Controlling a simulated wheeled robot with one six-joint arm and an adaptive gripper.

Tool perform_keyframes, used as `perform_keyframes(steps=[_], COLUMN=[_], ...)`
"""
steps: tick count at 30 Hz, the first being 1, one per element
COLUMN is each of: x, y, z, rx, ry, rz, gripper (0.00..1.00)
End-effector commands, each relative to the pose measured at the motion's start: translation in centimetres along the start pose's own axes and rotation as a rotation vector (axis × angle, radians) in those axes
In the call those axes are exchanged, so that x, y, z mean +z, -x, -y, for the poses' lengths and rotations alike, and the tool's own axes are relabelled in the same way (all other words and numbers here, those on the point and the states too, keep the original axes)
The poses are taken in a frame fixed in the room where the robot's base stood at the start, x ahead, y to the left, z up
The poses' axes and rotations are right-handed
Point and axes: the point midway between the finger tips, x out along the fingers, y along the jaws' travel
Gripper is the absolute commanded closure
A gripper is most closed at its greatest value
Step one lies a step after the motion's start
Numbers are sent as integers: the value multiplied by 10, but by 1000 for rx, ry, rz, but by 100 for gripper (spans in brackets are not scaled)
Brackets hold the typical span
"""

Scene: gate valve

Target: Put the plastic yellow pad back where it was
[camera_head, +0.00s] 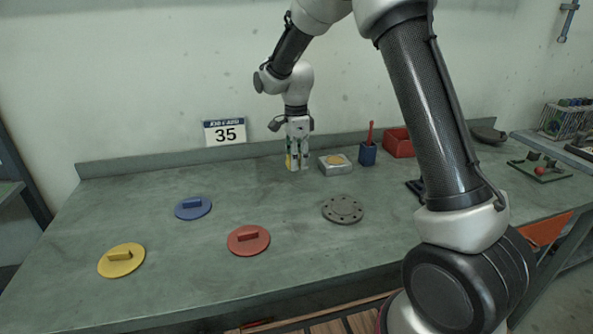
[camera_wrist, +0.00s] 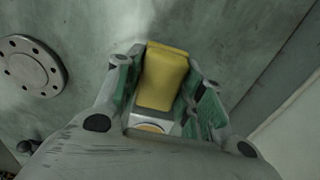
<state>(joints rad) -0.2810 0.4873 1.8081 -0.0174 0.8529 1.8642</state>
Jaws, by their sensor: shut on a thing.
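My gripper (camera_head: 297,168) is at the back middle of the workbench, pointing down just left of a small pale box. It is shut on a yellow pad (camera_wrist: 163,78), a plain block held between the green-lined fingers in the wrist view. In the head view only a narrow yellow edge of the pad (camera_head: 289,162) shows beside the fingers, close to the bench top. I cannot tell whether the pad touches the bench. The pale box (camera_head: 335,170) has a round yellowish top, which partly shows in the wrist view (camera_wrist: 150,127).
Yellow (camera_head: 121,262), blue (camera_head: 193,208) and red (camera_head: 249,241) handled discs lie at left and front. A grey flange (camera_head: 343,209) lies front right of my gripper. A blue holder (camera_head: 368,154) and red bin (camera_head: 398,142) stand right.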

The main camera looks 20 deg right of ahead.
Motion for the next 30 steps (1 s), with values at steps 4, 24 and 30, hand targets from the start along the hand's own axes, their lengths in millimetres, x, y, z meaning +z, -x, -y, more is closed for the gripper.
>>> perform_keyframes(steps=[4, 24, 30], x=[0, 1, 1], y=[-14, -43, -43], z=[0, 0, 0], rx=[2, -1, -1], ry=[0, 1, 1], rz=[-1, 0, 0], gripper=[87, 40, 40])
